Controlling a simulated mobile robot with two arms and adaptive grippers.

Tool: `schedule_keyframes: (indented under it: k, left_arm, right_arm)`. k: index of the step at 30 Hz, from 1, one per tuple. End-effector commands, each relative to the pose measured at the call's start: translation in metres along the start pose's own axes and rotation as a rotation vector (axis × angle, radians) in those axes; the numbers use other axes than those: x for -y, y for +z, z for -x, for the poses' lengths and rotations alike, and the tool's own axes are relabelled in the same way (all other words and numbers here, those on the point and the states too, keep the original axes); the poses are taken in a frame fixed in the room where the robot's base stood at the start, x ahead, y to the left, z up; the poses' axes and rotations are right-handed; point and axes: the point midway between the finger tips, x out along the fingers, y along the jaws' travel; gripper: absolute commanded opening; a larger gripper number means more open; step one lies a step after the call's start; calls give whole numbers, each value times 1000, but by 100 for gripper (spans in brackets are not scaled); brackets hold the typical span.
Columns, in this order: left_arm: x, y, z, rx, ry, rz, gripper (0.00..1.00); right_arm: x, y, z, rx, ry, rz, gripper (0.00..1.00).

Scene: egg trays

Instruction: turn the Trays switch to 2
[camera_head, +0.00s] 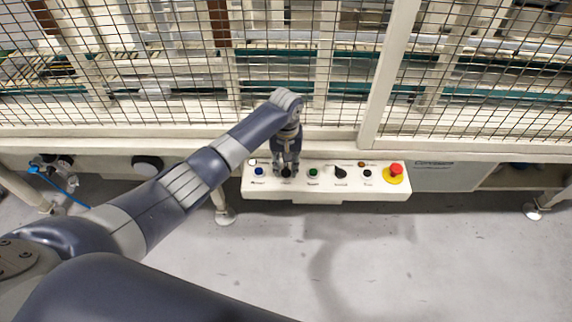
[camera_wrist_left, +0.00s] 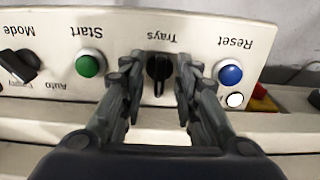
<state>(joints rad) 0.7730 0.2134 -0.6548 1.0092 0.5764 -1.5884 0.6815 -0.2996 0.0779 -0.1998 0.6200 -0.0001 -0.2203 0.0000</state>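The Trays switch (camera_wrist_left: 159,70) is a black rotary knob on the white control panel (camera_head: 330,192). In the left wrist view the panel (camera_wrist_left: 205,50) appears upside down, and the knob's ridge stands about upright. My left gripper (camera_head: 287,170) is at the panel in the head view, covering most of the switch. In the left wrist view my left gripper (camera_wrist_left: 160,72) is open, with one finger on each side of the knob. Small gaps seem to show between fingers and knob. The setting numbers are not readable. My right gripper is not in view.
Beside the switch are the blue Reset button (camera_wrist_left: 230,75) and the green Start button (camera_wrist_left: 90,63). The black Mode knob (camera_wrist_left: 18,66) lies beyond Start. A red emergency stop (camera_head: 396,169) is at the panel's right end. A wire mesh fence (camera_head: 180,85) rises behind. The floor in front is clear.

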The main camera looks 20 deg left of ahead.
Motion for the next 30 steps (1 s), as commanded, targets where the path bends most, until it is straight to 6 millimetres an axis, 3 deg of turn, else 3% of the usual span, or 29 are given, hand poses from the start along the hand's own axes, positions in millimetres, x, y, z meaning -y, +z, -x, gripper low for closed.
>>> schedule_keyframes:
  k: [2,6,17,30]
  left_arm:
    - [0,0,0,0,0,0,29]
    - [0,0,0,0,0,0,0]
    - [0,0,2,1,0,14,0]
    - [-1,2,6,6,0,268,0]
  right_arm:
    - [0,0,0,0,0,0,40]
    - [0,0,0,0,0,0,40]
    - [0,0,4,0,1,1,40]
    - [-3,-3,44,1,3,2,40]
